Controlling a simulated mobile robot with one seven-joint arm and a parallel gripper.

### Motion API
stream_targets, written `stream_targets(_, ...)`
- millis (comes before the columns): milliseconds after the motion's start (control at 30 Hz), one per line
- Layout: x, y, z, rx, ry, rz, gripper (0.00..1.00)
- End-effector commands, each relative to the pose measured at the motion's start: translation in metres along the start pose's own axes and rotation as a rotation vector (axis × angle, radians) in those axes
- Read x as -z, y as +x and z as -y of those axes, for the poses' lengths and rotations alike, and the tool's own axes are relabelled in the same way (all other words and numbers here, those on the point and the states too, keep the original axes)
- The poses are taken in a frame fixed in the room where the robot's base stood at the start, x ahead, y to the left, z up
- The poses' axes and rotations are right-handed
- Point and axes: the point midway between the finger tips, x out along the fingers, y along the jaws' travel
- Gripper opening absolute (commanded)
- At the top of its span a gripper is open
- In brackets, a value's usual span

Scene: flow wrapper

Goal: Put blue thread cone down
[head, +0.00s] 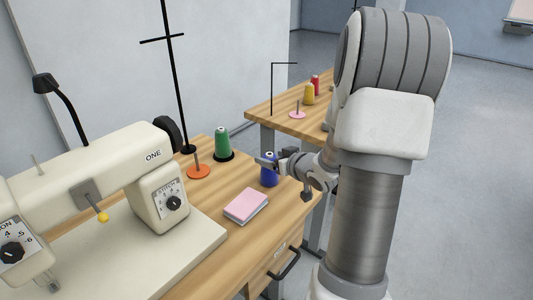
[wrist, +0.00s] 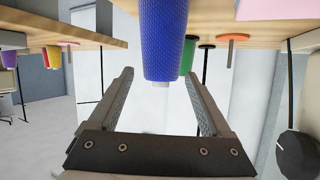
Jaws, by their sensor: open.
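The blue thread cone (head: 268,174) stands upright on the wooden sewing table (head: 228,181), near its right edge. My gripper (head: 268,161) is by the upper part of the cone, reaching in from the right. The wrist view is upside down. There the blue cone (wrist: 162,40) shows large, with its narrow top between the lines of the two fingers. My gripper (wrist: 160,82) is open, with a gap on each side of the cone top. I cannot tell whether the cone lies within or just beyond the fingertips. The cone's base is cut off in the wrist view.
A pink notepad (head: 246,206) lies in front of the cone. A green cone (head: 223,143) and an orange spool stand (head: 198,171) are behind it to the left. A sewing machine (head: 110,185) fills the left. A second table (head: 262,104) holds yellow (head: 308,94) and red (head: 315,84) cones.

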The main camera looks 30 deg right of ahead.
Motion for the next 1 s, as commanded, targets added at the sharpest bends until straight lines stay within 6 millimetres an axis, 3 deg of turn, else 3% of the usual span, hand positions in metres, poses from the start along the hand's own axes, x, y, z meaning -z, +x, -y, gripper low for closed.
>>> stream_targets(33, 0.004, -0.015, -0.001, -0.004, 0.001, 0.000, 0.83)
stream_targets(200, 0.003, -0.049, 0.000, -0.003, 0.002, -0.001, 0.83)
stream_targets(400, 0.002, -0.072, 0.000, -0.001, 0.001, -0.001, 0.83)
stream_targets(1000, 0.000, -0.076, 0.000, 0.000, 0.001, 0.000, 0.83)
